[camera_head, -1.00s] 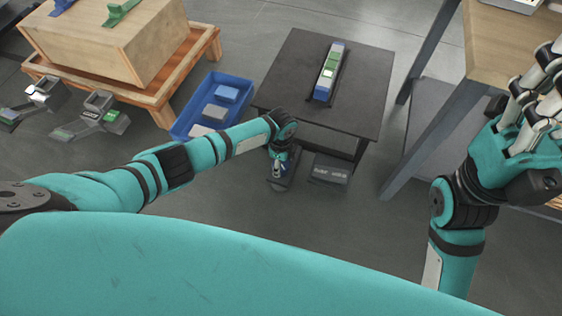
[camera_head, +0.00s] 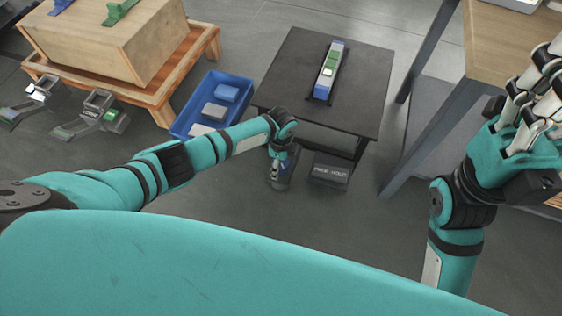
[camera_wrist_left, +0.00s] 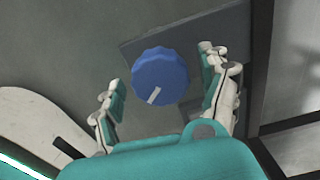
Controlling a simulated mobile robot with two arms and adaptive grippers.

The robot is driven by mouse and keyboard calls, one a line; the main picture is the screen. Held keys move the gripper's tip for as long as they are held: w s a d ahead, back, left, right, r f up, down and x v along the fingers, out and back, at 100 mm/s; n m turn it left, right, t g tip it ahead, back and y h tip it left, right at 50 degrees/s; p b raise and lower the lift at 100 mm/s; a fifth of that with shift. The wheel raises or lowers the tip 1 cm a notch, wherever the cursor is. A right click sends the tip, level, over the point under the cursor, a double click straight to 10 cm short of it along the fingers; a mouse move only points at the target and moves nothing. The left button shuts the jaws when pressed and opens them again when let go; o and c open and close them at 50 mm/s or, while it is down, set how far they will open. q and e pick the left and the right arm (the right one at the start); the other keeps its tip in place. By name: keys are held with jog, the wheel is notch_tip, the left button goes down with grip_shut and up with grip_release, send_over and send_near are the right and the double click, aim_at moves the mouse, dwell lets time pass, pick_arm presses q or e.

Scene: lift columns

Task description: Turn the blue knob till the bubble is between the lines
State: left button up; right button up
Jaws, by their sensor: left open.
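The blue knob (camera_wrist_left: 160,78) has a white mark near its lower edge and sits on a dark plate (camera_wrist_left: 135,48) in the left wrist view. My left gripper (camera_wrist_left: 159,66) is open, with one finger on each side of the knob and a visible gap to it. In the head view the left gripper (camera_head: 279,168) points down in front of the black table and mostly hides the knob. The level (camera_head: 329,70), with blue ends and a green vial, lies on the table; the bubble is too small to place. My right gripper (camera_head: 530,105) is at the right edge, away from the knob.
The black table (camera_head: 285,75) stands behind the left gripper. A dark box (camera_head: 331,172) with pale lettering sits close to its right. A blue tray (camera_head: 181,130) with blocks lies to its left. A grey-legged workbench (camera_head: 435,100) stands at the right.

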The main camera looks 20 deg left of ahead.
pick_arm(q)
notch_tip(320, 180, up, 12)
dwell(0.6)
